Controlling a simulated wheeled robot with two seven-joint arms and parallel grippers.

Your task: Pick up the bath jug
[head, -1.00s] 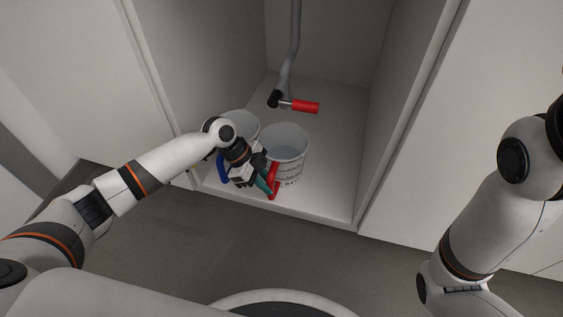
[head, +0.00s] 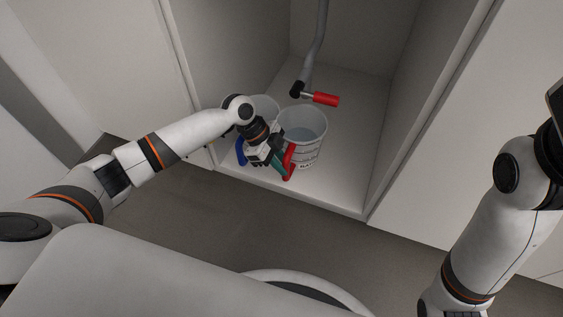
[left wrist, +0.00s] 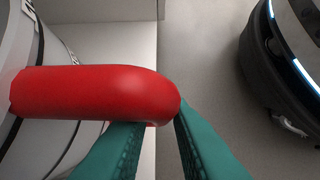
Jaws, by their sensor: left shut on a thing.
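A white jug (head: 308,128) with dark printing and a red handle (head: 290,158) stands upright on the cabinet floor. Lettering low on its front appears to begin with "BA". My left gripper (head: 282,167) is at the red handle, its green fingers shut on it. In the left wrist view the red handle (left wrist: 95,92) runs across the picture, with the green fingers of my left gripper (left wrist: 160,122) at its outer end. The jug's wall (left wrist: 18,45) shows at the left edge. My right arm is at the right of the head view; its gripper is out of view.
A second white jug (head: 264,103) with a blue handle (head: 241,152) stands close on the left, partly hidden by my left arm. A grey pipe (head: 315,55) with a red-handled valve (head: 325,99) is behind. Cabinet walls flank both sides; the floor's right part (head: 350,165) is clear.

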